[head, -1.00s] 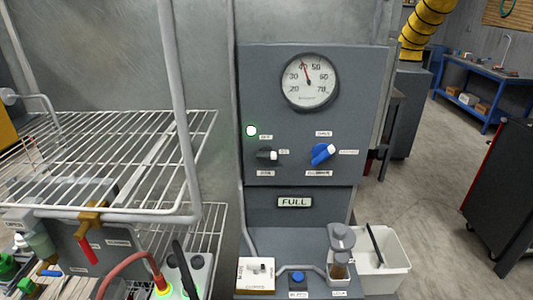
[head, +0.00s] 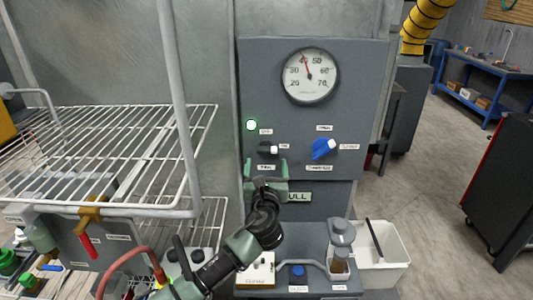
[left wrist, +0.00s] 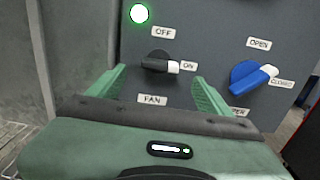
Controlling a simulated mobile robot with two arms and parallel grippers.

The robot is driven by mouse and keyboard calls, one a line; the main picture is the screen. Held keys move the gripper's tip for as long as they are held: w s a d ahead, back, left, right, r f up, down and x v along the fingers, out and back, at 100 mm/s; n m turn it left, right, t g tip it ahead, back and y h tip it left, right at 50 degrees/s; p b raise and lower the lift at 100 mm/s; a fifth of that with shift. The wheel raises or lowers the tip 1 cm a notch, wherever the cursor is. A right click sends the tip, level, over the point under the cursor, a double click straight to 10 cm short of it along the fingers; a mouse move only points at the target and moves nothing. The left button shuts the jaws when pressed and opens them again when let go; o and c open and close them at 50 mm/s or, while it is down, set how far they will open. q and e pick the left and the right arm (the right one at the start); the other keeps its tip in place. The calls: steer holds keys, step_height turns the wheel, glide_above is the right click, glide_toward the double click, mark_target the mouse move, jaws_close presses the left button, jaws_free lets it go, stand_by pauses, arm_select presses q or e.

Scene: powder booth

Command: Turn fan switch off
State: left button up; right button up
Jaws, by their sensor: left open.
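The fan switch (head: 267,149) is a black rotary knob with a white tip on the grey panel. In the left wrist view the fan switch (left wrist: 160,64) has its white tip pointing right at the ON label (left wrist: 189,66); the OFF label (left wrist: 163,32) is above it. A green lamp (left wrist: 139,13) is lit at its upper left. My left gripper (head: 266,164) is open just below and in front of the switch. In the wrist view its green fingers (left wrist: 160,88) stand on either side of the FAN label, apart from the knob. My right gripper is out of view.
A blue damper knob (head: 323,149) is right of the fan switch. A round gauge (head: 309,76) is above. A wire rack (head: 110,150) stands at left. A jar (head: 341,240) and a white bin (head: 385,250) are below right.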

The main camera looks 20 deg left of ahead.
mark_target(267, 152)
arm_select(q)
steer(key=p+x, duration=0.1)
steer(key=x, duration=0.6)
steer(key=shift+f, duration=0.1)
steer(key=c, duration=1.4)
